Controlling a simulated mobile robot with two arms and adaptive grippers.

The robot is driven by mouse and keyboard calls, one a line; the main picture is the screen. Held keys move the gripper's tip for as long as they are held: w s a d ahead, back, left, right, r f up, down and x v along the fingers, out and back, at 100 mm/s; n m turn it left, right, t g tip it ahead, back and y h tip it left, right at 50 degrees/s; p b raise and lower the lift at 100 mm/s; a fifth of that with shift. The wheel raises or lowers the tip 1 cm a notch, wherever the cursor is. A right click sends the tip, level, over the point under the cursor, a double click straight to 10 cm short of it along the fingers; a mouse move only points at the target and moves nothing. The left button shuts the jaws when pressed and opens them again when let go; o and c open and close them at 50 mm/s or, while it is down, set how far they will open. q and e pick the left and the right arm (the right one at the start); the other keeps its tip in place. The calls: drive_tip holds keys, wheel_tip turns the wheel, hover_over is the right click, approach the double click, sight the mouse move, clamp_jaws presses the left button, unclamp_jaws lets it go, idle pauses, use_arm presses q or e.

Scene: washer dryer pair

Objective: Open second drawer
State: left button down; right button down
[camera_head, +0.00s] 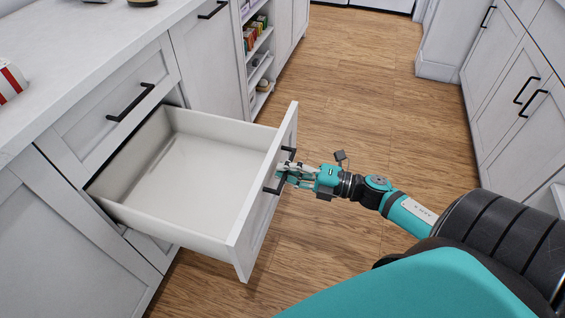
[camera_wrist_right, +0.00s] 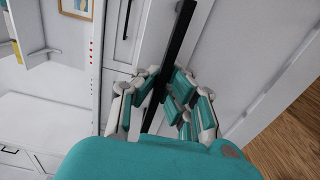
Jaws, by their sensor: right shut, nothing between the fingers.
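The second drawer (camera_head: 190,185) stands pulled far out below a shut top drawer (camera_head: 110,105). It is white and empty inside. Its front panel (camera_head: 245,240) carries a black bar handle (camera_head: 272,189). My right gripper (camera_head: 285,174) is at the handle, on the outer side of the panel. In the right wrist view the fingers (camera_wrist_right: 165,100) are around or beside the black handle bar (camera_wrist_right: 178,50); I cannot tell whether they touch it. The fingers are shut with nothing gripped between them. My left gripper is not in view.
A white countertop (camera_head: 75,45) runs above the drawers, with a red-and-white striped item (camera_head: 10,80) at its left. Open shelves (camera_head: 258,60) with small goods stand farther back. Cabinets (camera_head: 515,75) line the right side. The wooden floor (camera_head: 365,100) between is clear.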

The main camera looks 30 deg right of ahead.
drive_tip(key=c, duration=1.4)
unclamp_jaws()
drive_tip(key=v, duration=1.2)
drive_tip(key=shift+w+f, duration=0.1)
drive_tip(key=shift+w, duration=0.05)
